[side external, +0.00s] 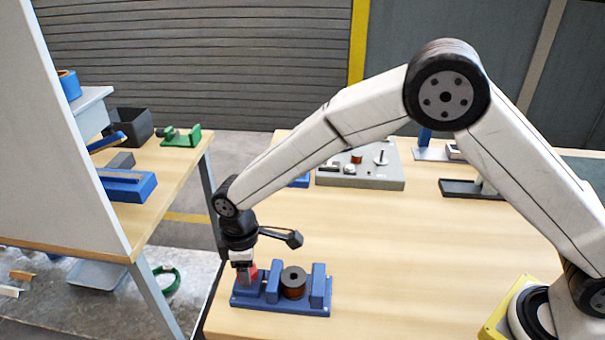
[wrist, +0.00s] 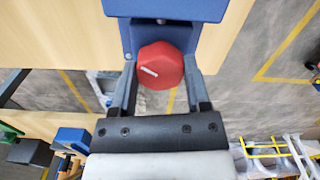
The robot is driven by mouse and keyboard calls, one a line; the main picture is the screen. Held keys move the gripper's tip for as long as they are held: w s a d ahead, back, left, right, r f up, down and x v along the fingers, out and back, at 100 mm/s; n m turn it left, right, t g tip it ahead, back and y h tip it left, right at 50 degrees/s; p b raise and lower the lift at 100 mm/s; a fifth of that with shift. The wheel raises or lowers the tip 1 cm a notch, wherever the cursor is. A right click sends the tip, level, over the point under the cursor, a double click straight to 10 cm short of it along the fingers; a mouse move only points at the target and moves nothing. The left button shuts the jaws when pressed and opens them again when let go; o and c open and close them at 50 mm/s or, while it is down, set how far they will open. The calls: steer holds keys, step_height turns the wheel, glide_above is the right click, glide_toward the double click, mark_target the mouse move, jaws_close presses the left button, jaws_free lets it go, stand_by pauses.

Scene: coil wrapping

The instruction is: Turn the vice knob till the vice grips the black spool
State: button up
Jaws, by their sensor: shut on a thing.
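The blue vice (side external: 252,297) sits near the front left corner of the table. Its red knob (side external: 252,271) is at the left end of the vice. The black spool (side external: 293,273), with a copper-brown winding, stands upright between the vice's two blue blocks; whether both touch it I cannot tell. My gripper (side external: 243,272) points down at the knob and is shut on it. In the wrist view the red knob (wrist: 160,66) lies between the two fingers of my gripper (wrist: 161,85), with the blue vice (wrist: 165,8) just beyond. The spool is not visible there.
A grey board (side external: 360,178) with a small copper coil and a peg lies at the back of the table. A dark tray (side external: 470,189) is to its right. The table middle is clear. Another bench (side external: 150,200) stands at the left, across a gap.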

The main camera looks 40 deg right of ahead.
steer(key=m, duration=0.5)
steer(key=shift+m, duration=0.3)
steer(key=m, duration=0.6)
steer(key=o, duration=1.3)
steer(key=shift+r, duration=0.1)
steer(key=shift+r, duration=3.85)
